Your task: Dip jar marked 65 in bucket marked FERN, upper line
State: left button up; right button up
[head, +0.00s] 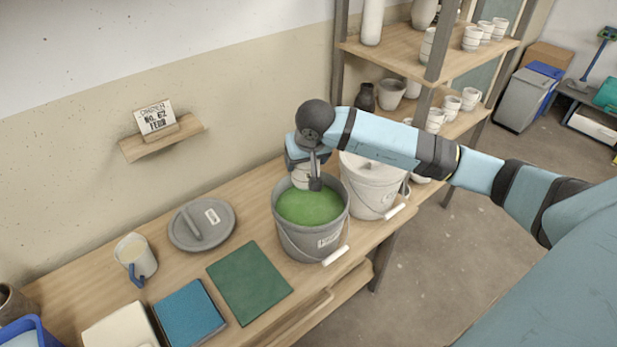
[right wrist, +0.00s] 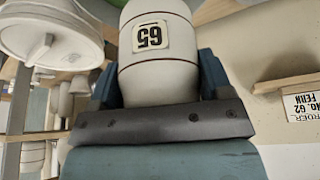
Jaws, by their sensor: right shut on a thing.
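The right gripper (head: 311,182) is shut on the jar marked 65 (right wrist: 155,62). The jar is cream with thin dark lines around it, and its label appears upside down in the right wrist view. In the head view the jar (head: 300,178) is partly hidden by the gripper, at the far side of a grey bucket's mouth. That open bucket (head: 302,243) holds green glaze (head: 310,206); its front label is too small to read. I cannot tell whether the jar's lower end touches the glaze. The left gripper is not in view.
A lidded white bucket (head: 370,190) stands close right of the open one. The wall card (head: 155,118) reads ORDER NO. 62 FERN. Pottery shelves stand behind.

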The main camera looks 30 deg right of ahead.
aim_at(310, 173)
jog(key=shift+w+d+f+b, duration=0.2)
jog(key=shift+d+f, duration=0.25)
jog(key=shift+f, duration=0.15)
jog(key=shift+w+d+f+b, duration=0.1)
jog(key=shift+w+d+f, duration=0.05)
jog(key=shift+d+f, duration=0.35)
notch_tip(310, 173, down, 4)
jog(key=shift+r+m+b, duration=0.15)
jog(key=shift+m+b, duration=0.15)
jog(key=shift+b, duration=0.5)
jog(key=shift+b, duration=0.3)
jog(key=shift+f+b, duration=1.75)
jog(key=shift+f, duration=0.5)
